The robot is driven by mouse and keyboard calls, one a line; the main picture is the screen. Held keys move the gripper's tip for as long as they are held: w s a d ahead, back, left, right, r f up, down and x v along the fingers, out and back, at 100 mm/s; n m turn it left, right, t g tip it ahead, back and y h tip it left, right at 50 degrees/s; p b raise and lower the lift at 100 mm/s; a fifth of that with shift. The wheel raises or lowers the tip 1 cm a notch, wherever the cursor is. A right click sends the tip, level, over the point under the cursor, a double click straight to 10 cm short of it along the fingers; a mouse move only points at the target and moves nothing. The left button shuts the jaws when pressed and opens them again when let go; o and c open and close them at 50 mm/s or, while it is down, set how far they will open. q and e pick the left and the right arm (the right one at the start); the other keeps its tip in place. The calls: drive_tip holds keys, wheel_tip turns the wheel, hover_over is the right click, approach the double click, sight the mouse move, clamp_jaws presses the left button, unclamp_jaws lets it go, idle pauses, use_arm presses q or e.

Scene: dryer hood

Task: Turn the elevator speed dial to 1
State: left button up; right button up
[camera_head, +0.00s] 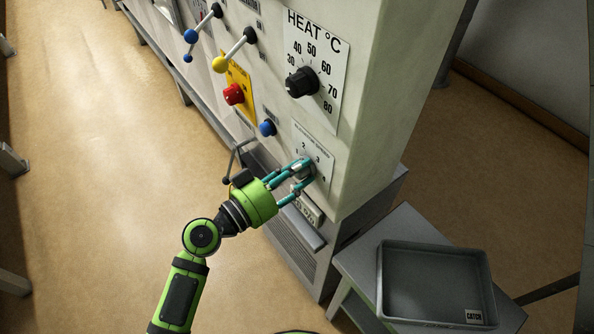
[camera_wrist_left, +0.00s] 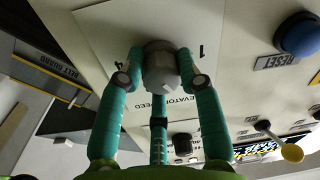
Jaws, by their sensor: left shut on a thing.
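The elevator speed dial (camera_wrist_left: 160,66) is a grey knob on a white plate (camera_head: 325,160) on the machine's front panel. The dial's pointer cannot be made out. My right gripper is not in view.
Above the dial are a black heat knob (camera_head: 302,82), a blue reset button (camera_head: 268,127) and a red knob (camera_head: 234,94) on a yellow plate. Levers with yellow (camera_head: 220,64) and blue (camera_head: 191,36) balls stick out. A grey catch tray (camera_head: 436,246) stands lower right. The floor at left is open.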

use_arm(q)
drive_tip(key=shift+f, duration=0.1)
drive_tip(key=n, duration=0.2)
drive_tip(key=shift+n, duration=0.4)
drive_tip(key=n, duration=0.2)
drive_tip(key=shift+n+p, duration=0.3)
drive_tip(key=shift+p, duration=0.05)
drive_tip(key=n, duration=0.2)
drive_tip(key=shift+n+g+p, duration=0.3)
drive_tip(key=shift+n+p, duration=0.4)
drive_tip(key=shift+n, duration=1.3)
drive_tip(key=shift+s, duration=0.1)
drive_tip(key=o, duration=1.1)
drive_tip(key=shift+o, duration=0.2)
drive_tip(key=shift+d, duration=0.1)
